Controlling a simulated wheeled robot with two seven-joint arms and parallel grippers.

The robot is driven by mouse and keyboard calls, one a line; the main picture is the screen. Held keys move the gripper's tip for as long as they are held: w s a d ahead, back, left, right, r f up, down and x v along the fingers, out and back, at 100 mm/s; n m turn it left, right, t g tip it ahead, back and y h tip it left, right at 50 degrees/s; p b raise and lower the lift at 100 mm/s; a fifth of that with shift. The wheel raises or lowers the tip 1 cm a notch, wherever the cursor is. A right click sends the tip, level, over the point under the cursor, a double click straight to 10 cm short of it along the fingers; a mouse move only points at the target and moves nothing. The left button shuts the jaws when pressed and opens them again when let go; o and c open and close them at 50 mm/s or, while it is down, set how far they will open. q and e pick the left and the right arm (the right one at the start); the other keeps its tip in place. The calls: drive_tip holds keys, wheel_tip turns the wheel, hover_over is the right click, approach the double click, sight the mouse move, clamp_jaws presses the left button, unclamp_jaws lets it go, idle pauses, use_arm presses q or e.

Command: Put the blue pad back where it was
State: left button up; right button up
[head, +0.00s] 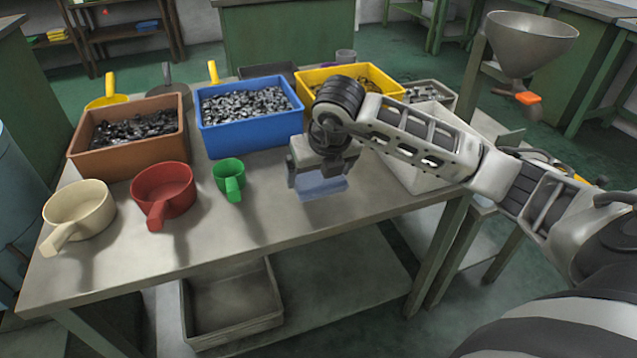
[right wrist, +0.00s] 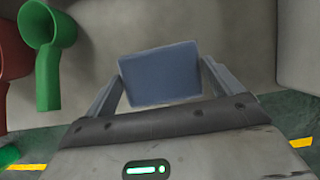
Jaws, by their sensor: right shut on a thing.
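The blue pad (head: 324,189) is a small flat greyish-blue block. My right gripper (head: 320,180) is shut on it, over the table to the right of the green scoop. In the right wrist view the pad (right wrist: 160,74) sits between the two fingers of my right gripper (right wrist: 160,85), with the table behind it. I cannot tell whether the pad touches the table. My left gripper is not in view.
Brown (head: 88,165), blue (head: 221,141) and yellow (head: 391,91) bins stand along the metal table (head: 245,225). Cream (head: 80,208), red (head: 163,188) and green (head: 229,172) scoops stand in front. A pale box (head: 418,180) is close to my right arm. The table front is clear.

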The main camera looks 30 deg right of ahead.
sight(320, 178)
drive_tip(key=shift+w+f, duration=0.2)
drive_tip(key=shift+f, duration=0.1)
drive_tip(key=shift+d+f, duration=0.1)
drive_tip(key=shift+f, duration=1.45)
drive_tip(key=o, duration=0.7)
drive_tip(key=shift+c, duration=0.2)
drive_tip(key=shift+r, duration=0.1)
